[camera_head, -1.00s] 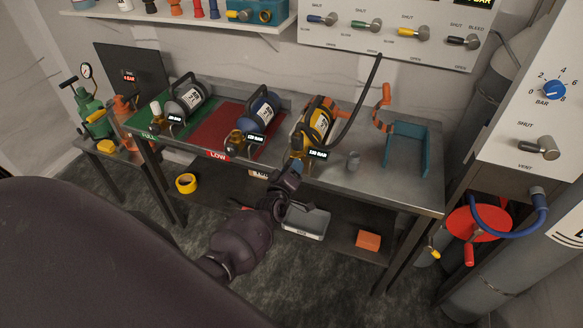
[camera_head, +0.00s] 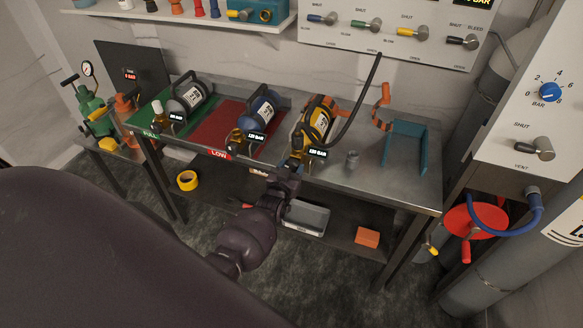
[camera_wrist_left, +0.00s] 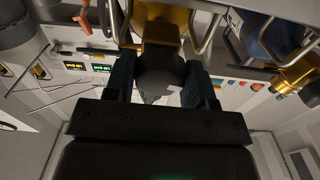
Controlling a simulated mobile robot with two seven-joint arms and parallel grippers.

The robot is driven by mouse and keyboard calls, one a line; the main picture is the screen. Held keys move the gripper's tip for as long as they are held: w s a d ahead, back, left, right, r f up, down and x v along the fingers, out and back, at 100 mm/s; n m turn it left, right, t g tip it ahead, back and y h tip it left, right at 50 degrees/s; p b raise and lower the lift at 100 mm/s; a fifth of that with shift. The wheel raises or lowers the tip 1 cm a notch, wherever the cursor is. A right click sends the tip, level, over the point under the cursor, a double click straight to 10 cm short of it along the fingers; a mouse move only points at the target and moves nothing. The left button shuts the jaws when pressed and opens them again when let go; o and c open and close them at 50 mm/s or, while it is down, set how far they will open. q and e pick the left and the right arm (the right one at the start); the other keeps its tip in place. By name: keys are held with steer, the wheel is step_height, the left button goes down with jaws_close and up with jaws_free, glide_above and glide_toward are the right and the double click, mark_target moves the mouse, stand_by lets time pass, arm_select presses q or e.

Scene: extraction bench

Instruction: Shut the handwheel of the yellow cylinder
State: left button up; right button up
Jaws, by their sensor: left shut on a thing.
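The yellow cylinder (camera_head: 320,121) lies on the metal bench, with a black hose and an orange clamp around it. Its valve end points to the front edge, beside a small black display (camera_head: 317,153). My left gripper (camera_head: 289,170) is at that valve end. In the left wrist view its two blue-padded fingers (camera_wrist_left: 159,78) are shut on a dark round handwheel (camera_wrist_left: 160,65), one finger on each side. The yellow cylinder's brass-coloured valve body (camera_wrist_left: 163,20) shows just beyond it. In the head view the gripper hides the handwheel. My right gripper is not in view.
A blue cylinder (camera_head: 262,108) on a red mat and a grey cylinder (camera_head: 187,98) on a green mat lie to the left. A small grey fitting (camera_head: 352,160) and a teal stand (camera_head: 405,145) are to the right. A shelf below holds a grey bin (camera_head: 306,217).

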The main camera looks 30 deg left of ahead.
arm_select(q)
steer(key=m, duration=0.3)
steer(key=shift+m, duration=0.4)
steer(key=m+b, duration=0.1)
steer(key=m, duration=0.2)
steer(key=shift+m, duration=0.3)
steer(key=m+b, duration=0.1)
steer(key=m, duration=0.2)
steer(key=shift+m, duration=0.3)
steer(key=shift+m+b, duration=0.45)
steer(key=shift+m, duration=0.65)
steer(key=shift+m+b, duration=0.35)
steer(key=shift+m, duration=0.55)
steer(key=shift+r, duration=0.1)
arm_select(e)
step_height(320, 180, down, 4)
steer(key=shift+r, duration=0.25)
